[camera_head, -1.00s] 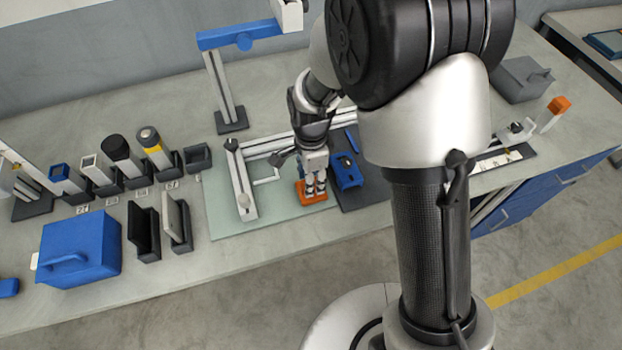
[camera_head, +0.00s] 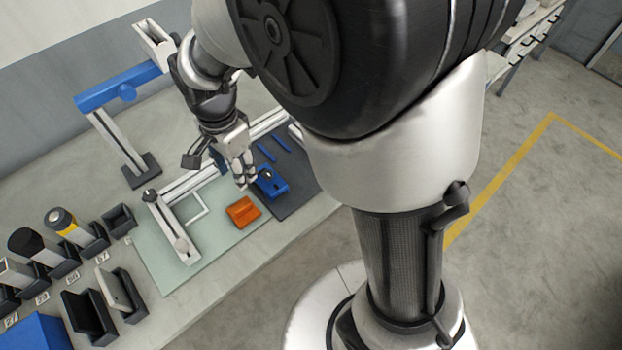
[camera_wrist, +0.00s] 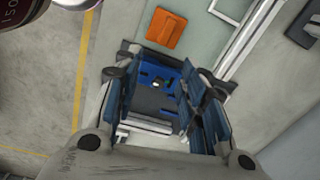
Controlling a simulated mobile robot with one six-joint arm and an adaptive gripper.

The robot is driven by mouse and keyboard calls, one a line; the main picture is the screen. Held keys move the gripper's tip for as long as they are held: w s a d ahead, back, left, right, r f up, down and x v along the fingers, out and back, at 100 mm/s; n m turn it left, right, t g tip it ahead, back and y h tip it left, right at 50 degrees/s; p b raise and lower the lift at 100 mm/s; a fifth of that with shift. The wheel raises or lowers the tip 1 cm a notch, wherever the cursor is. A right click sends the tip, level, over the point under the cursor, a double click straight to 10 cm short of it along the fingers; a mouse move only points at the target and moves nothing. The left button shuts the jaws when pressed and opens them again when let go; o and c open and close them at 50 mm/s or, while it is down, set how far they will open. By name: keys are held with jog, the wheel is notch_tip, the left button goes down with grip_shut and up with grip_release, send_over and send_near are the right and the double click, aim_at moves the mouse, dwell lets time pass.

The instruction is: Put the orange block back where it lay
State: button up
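The orange block (camera_head: 243,211) lies flat on the pale green mat (camera_head: 165,275), near the mat's right side; it also shows at the top of the wrist view (camera_wrist: 166,28). My gripper (camera_head: 243,178) is above and behind the block, apart from it, close to the blue tool (camera_head: 269,184). In the wrist view my gripper (camera_wrist: 165,105) has its fingers spread with nothing held between them; the dark mat and blue tool show below through the gap. A thin white square outline (camera_head: 203,207) is on the green mat left of the block.
White rails (camera_head: 172,228) frame the green mat. A dark mat (camera_head: 298,195) with blue tools adjoins it on the right. A blue-armed stand (camera_head: 120,140) rises behind. Black holders with cylinders (camera_head: 70,228) stand at left. The green mat's front is clear.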

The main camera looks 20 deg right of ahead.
jog(key=s+d+r+n+t, duration=0.2)
jog(key=s+d+r+n, duration=0.3)
jog(key=s, duration=0.4)
jog(key=s+d+r+n+t, duration=0.2)
jog(key=s+d+r+n, duration=0.3)
jog(key=s+r+n, duration=0.2)
jog(key=shift+s+d+r+n, duration=0.35)
jog(key=shift+s+n, duration=0.05)
jog(key=shift+s, duration=0.85)
